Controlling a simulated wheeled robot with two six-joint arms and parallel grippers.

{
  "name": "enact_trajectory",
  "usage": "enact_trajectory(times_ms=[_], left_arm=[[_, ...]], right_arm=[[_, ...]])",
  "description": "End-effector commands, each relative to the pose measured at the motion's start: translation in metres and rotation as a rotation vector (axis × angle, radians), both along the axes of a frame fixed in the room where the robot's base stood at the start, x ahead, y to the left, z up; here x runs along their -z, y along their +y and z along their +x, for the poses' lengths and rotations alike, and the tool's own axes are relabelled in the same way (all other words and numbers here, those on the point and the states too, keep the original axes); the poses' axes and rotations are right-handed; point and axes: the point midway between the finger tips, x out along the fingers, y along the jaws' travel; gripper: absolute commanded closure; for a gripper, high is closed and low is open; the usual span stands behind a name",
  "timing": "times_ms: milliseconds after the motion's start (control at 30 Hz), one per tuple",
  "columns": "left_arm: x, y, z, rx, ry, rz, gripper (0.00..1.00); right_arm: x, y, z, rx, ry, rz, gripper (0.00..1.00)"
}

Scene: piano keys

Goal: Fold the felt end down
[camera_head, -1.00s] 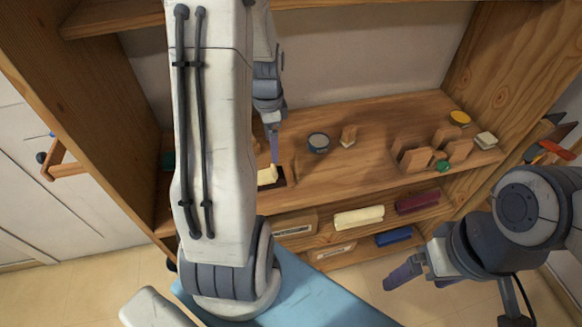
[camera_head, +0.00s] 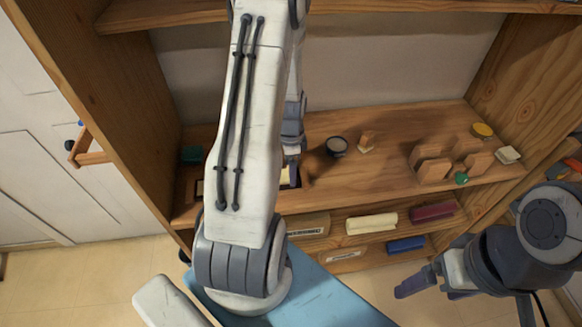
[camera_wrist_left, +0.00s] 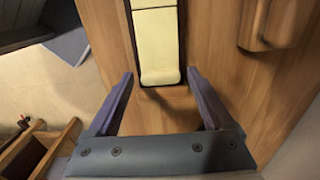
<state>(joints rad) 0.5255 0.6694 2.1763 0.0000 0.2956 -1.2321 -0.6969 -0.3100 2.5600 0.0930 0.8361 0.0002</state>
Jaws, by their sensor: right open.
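A cream strip (camera_wrist_left: 157,45), which looks like the felt-covered piece, lies in a dark slot in the wooden shelf. Its rounded near end (camera_wrist_left: 160,77) shows in the left wrist view. My left gripper (camera_wrist_left: 160,74) is open, with one finger on each side of that end and a gap to both. In the head view, a sliver of the cream strip (camera_head: 284,176) shows, and my left arm hides most of it. My left gripper (camera_head: 293,170) is at the strip there. My right gripper (camera_head: 428,291) is open and empty, low in front of the shelves.
A round dark cup (camera_head: 337,146) and a small wooden block (camera_head: 366,141) stand right of the slot. A wooden rack (camera_head: 433,172) stands farther right. Rolled cloths, including a cream one (camera_head: 371,223), lie on the lower shelf. A wooden piece (camera_wrist_left: 268,22) is near my left gripper.

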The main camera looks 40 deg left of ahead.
Motion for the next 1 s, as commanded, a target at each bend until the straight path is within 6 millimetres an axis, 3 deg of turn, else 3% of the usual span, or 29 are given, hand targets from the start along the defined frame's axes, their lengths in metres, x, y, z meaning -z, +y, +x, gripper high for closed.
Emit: enact_trajectory(times_ms=[33,200,367,600,867,900,967,1000], left_arm=[[0.0,0.0,0.0,0.0,0.0,0.0,0.38],[0.0,0.0,0.0,0.0,0.0,0.0,1.0],[-0.001,0.0,0.0,0.001,0.001,-0.001,1.0],[-0.026,0.012,-0.014,-0.004,0.001,0.0,1.0],[-0.023,0.014,-0.018,-0.002,0.006,-0.002,1.0],[-0.022,0.014,-0.018,-0.002,0.006,-0.002,0.3],[-0.022,0.014,-0.017,-0.002,0.006,-0.002,0.07],[-0.022,0.014,-0.017,-0.002,0.004,-0.002,0.07]], right_arm=[[0.0,0.0,0.0,0.0,0.0,0.0,0.07],[0.0,0.0,0.0,0.0,0.0,0.0,0.07],[-0.001,0.0,0.0,0.0,0.0,0.0,0.07],[-0.019,0.0,0.0,0.001,0.0,0.0,0.07],[-0.017,0.0,0.0,0.001,0.0,0.0,0.07],[-0.016,0.0,0.0,0.001,0.0,0.0,0.07],[-0.016,0.0,0.0,0.001,0.0,0.0,0.07],[-0.016,0.0,0.0,0.001,0.0,0.0,0.07]])
